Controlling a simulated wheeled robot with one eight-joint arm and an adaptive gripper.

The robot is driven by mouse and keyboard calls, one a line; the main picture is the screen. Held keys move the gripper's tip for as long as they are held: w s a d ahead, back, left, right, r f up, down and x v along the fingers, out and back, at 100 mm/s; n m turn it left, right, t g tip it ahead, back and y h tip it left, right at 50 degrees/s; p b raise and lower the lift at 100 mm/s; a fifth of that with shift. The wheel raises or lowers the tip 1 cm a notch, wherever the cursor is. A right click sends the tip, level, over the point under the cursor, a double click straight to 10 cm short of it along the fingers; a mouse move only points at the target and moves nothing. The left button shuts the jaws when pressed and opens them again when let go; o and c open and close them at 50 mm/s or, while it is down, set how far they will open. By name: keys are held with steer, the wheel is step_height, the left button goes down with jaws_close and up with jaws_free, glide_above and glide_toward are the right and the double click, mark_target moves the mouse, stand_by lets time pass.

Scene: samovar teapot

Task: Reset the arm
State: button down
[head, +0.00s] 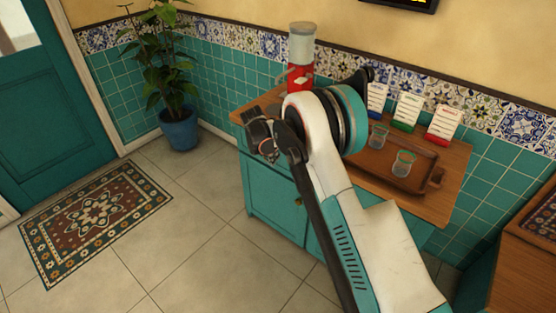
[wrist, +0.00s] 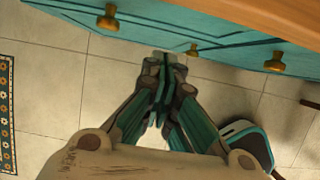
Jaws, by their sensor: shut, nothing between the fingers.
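In the wrist view my gripper (wrist: 163,65) is shut, its fingers together with nothing between them. It hangs over the tiled floor, in front of the teal cabinet (wrist: 215,38). In the head view my arm (head: 345,205) reaches up and forward, bent at a large white and teal joint, and covers part of the cabinet top. Dark parts at the arm's end show beside the cabinet's left edge, but the fingertips cannot be made out there.
A red samovar (head: 299,78) stands behind my arm, partly hidden. A wooden tray (head: 385,172) holds two glasses (head: 403,163); several tea boxes (head: 406,112) stand behind. A potted plant (head: 180,130) is in the corner. The floor (head: 190,225) at left is clear beside a rug (head: 95,220).

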steer(key=s+d+r+m, duration=0.2)
steer(key=s+r, duration=0.1)
steer(key=r, duration=0.4)
steer(key=s+d+r+m+p, duration=0.1)
steer(key=s+d+r+m, duration=0.1)
steer(key=r, duration=0.5)
steer(key=s+d+r+m, duration=0.1)
steer(key=s+r+m, duration=0.15)
steer(key=r, duration=0.45)
steer(key=s+d+r+m+t+y, duration=0.1)
steer(key=s+d+r+m, duration=0.2)
steer(key=s+r, duration=0.2)
steer(key=s+d+r+m+y, duration=0.1)
steer(key=s+d+r+m, duration=0.2)
steer(key=s+r, duration=0.25)
steer(key=s+d+m+t, duration=0.1)
steer(key=s+d+m, duration=0.3)
steer(key=s, duration=1)
steer(key=s+d+m+t, duration=0.1)
steer(key=s+d+m, duration=0.3)
steer(key=s+m, duration=0.7)
steer(key=s, duration=0.3)
steer(key=shift+s+f+t+y, duration=0.2)
steer(key=shift+f+t+y, duration=0.1)
steer(key=shift+t+y, duration=0.1)
